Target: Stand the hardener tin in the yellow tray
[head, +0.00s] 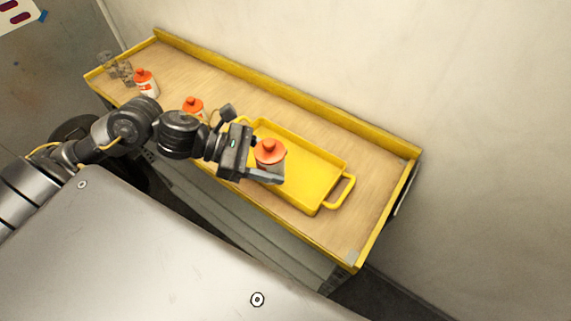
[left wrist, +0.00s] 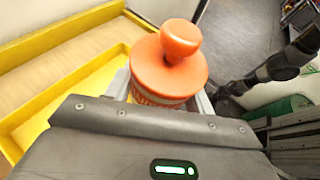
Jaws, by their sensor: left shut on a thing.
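The hardener tin (head: 270,153) has an orange lid with a round knob. My left gripper (head: 268,170) is shut on it, and it looks upright. In the head view the tin overlaps the left part of the yellow tray (head: 318,200); its height above the tray floor is hard to tell. In the left wrist view the tin (left wrist: 168,66) fills the space between the fingers, with the tray wall (left wrist: 22,150) to its left. The tin's base is hidden. My right gripper does not show.
The tray lies on a wood-topped bench with a yellow rim (head: 300,101). Two similar orange-topped containers stand to the left, one near my arm (head: 193,106) and one farther off (head: 145,82). Clear glass-like items (head: 116,68) are at the far left end. The bench's right end is mostly clear.

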